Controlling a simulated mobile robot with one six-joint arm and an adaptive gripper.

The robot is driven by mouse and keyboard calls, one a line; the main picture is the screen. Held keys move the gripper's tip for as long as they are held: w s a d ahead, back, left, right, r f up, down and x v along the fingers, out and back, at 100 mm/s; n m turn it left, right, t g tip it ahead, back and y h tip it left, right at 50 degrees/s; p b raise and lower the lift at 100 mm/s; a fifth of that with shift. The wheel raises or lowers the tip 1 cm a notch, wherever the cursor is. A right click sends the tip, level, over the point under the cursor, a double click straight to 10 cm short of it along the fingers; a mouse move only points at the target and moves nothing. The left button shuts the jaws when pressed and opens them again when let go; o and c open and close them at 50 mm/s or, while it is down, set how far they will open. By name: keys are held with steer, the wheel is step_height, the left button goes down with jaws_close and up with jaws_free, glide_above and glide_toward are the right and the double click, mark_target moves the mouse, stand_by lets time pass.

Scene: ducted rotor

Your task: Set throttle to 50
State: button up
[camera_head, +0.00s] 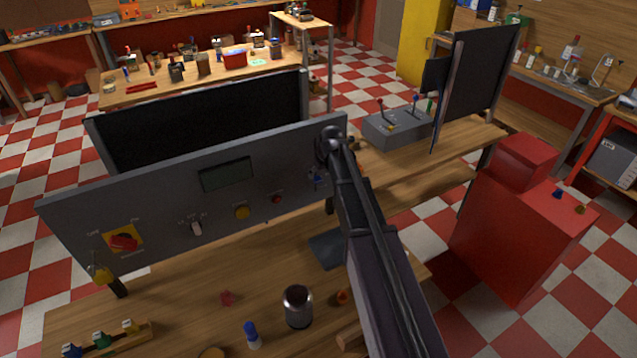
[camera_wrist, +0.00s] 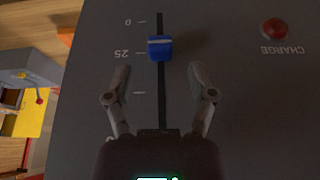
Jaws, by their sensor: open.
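The throttle slider's blue knob (camera_wrist: 160,47) sits in a dark slot in the grey panel (camera_wrist: 245,100) in the wrist view, at about the mark labelled 25. The scale appears upside down, with 0 at the top and more ticks below the knob. My left finger hides some lower labels. My gripper (camera_wrist: 160,71) is open and empty. Its fingers lie on either side of the slot, with their tips just below the knob in the picture and apart from it. In the head view, my arm reaches the right end of the panel (camera_head: 130,190).
A red CHARGE button (camera_wrist: 274,28) is right of the slot in the wrist view. A dark cup (camera_head: 298,307) and loose small items lie on the bench below.

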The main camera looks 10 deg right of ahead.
mark_target(318, 178)
steer(key=shift+b+x, duration=1.25)
steer(key=shift+x, duration=0.4)
steer(key=shift+r, duration=0.1)
jaws_close()
